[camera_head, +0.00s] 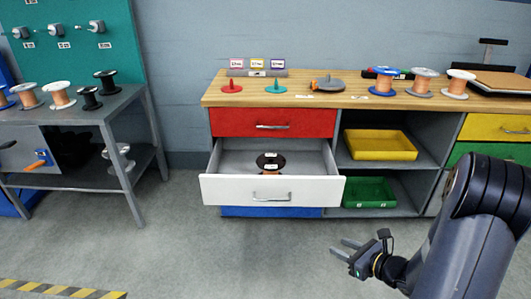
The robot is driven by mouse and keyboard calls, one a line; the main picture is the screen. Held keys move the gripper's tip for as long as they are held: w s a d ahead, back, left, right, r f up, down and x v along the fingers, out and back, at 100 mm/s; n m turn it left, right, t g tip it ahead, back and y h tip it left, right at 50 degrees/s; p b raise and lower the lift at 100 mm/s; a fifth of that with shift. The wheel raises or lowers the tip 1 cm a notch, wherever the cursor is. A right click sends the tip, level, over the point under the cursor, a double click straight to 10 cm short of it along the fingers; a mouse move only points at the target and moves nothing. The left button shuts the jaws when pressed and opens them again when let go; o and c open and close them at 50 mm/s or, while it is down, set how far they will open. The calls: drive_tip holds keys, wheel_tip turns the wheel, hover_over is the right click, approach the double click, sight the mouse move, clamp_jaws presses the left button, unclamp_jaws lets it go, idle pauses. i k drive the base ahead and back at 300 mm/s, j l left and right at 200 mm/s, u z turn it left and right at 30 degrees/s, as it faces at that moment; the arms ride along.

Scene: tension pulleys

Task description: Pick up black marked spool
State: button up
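A spool with a black top flange and a white label (270,160) stands in the pulled-out white drawer (272,191). A bit of copper-coloured winding shows under its flange; its lower part is hidden by the drawer front. My gripper (341,248) is open and empty, low over the floor, in front of the drawer and to its right, well apart from the spool. Two small black spools, one (89,97) and another (106,82), stand on the grey rack at left; I cannot make out marks on them.
The wooden worktop (300,92) holds several copper spools, a red spindle (232,87) and a green spindle (276,88). A yellow tray (380,145) and a green tray (369,191) sit in the right shelves. The floor before the drawer is clear.

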sight(270, 164)
drive_tip(key=i+l+u, duration=0.15)
drive_tip(key=i, duration=0.35)
drive_tip(key=i+l+u, duration=0.15)
drive_tip(key=i+l, duration=0.25)
drive_tip(key=i+l+u, duration=0.5)
drive_tip(key=u, duration=0.15)
drive_tip(key=i+l+u, duration=0.1)
drive_tip(key=l+u, duration=0.15)
drive_tip(key=l, duration=0.1)
